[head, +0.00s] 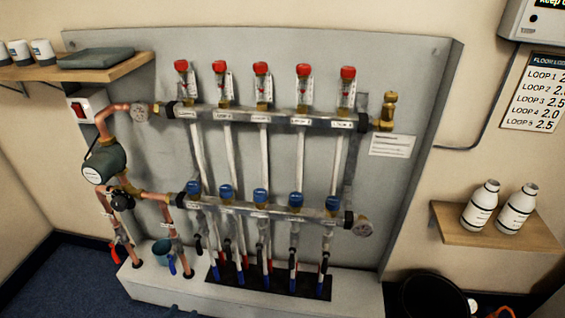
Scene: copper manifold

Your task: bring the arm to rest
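Neither of my grippers nor my arms can be made out in the head view. The copper manifold is on a grey back panel (400,75). Its upper bar (280,119) carries several flow gauges with red caps (262,69). Its lower bar (275,211) carries several blue-capped valves (260,196). White pipes run between the two bars. A dark green pump (104,164) sits on the copper pipes at the left. A brass fitting (388,110) stands at the right end of the upper bar.
A wooden shelf (120,70) at upper left holds white cups (42,51) and a grey folded item (96,58). A right shelf (470,236) holds two white bottles (516,210). A white plinth (350,296) runs below. A black round container (432,297) stands at lower right.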

